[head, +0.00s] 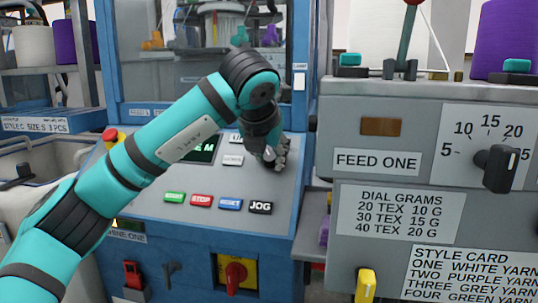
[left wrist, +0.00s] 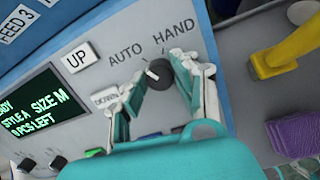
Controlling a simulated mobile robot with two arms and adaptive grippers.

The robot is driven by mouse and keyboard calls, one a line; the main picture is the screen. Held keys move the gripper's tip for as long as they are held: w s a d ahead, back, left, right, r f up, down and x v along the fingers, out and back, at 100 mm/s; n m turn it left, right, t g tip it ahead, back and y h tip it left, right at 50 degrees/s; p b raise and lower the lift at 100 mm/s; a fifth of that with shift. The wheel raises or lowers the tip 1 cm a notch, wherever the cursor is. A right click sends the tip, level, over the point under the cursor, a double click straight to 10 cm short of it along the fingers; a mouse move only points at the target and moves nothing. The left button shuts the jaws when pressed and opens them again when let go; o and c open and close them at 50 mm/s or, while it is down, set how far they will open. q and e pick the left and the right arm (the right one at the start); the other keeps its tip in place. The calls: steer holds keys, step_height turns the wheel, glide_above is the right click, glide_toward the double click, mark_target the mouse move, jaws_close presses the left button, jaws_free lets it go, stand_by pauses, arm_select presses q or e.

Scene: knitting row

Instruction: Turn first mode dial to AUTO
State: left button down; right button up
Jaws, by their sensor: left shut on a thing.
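The first mode dial (left wrist: 162,88) is a dark round knob on the blue-grey panel, with a white mark on its left side. The word AUTO (left wrist: 126,55) is printed to its upper left and HAND (left wrist: 173,38) above it. The white mark sits on the AUTO side; its exact setting is hard to tell. My left gripper (left wrist: 166,76) is shut on the dial, one finger on each side. In the head view, my left gripper (head: 274,156) is at the right of the sloped panel and hides the dial. My right gripper is not in view.
The sloped control panel (head: 165,215) carries a green-text screen (head: 201,150) and several buttons, including JOG (head: 260,207). A red rotary switch (head: 236,272) is below. A grey unit (head: 400,160) with a black dial (head: 495,168) stands close on the right. A yellow handle (left wrist: 285,52) is near the wrist.

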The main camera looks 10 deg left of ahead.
arm_select(q)
steer(key=c, duration=1)
jaws_free()
steer(key=shift+r, duration=0.1)
steer(key=v, duration=1.2)
